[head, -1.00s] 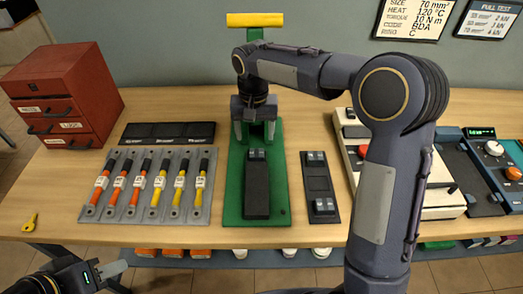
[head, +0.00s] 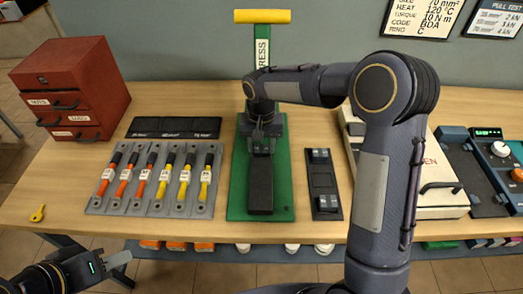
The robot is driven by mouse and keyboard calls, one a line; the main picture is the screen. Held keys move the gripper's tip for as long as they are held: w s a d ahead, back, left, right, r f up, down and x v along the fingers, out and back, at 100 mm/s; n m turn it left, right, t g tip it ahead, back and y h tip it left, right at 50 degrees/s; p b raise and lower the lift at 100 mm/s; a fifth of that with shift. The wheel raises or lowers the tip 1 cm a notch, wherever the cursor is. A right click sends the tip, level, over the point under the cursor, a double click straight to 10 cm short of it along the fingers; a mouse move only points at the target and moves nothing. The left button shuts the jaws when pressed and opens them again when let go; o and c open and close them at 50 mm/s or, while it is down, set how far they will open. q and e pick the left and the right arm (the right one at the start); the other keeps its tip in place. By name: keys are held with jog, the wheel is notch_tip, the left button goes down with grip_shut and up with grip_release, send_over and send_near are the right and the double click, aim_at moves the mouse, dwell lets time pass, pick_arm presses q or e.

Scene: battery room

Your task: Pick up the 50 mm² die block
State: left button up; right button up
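The green press (head: 238,190) with a yellow bar handle (head: 262,16) stands mid-table, a long black bed (head: 260,190) on its base. My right gripper (head: 263,148) points down in the press, at the far end of this bed. It covers the spot where a small grey die block showed earlier; whether its fingers hold that block is hidden. A black rack (head: 322,180) right of the press carries a die block (head: 319,155) at its far end and another (head: 327,203) at its near end. No size marks are readable on them. My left gripper (head: 122,268) is open and empty, below the table's front edge.
A grey tray (head: 100,205) holds several orange and yellow cables. A red drawer cabinet (head: 75,85) stands far left, a yellow key-like item (head: 38,213) near the front edge. A cream machine (head: 440,200) and a teal tester (head: 470,165) stand right, partly behind my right arm.

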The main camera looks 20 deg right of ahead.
jog(key=c, duration=0.7)
jog(key=shift+r, duration=0.1)
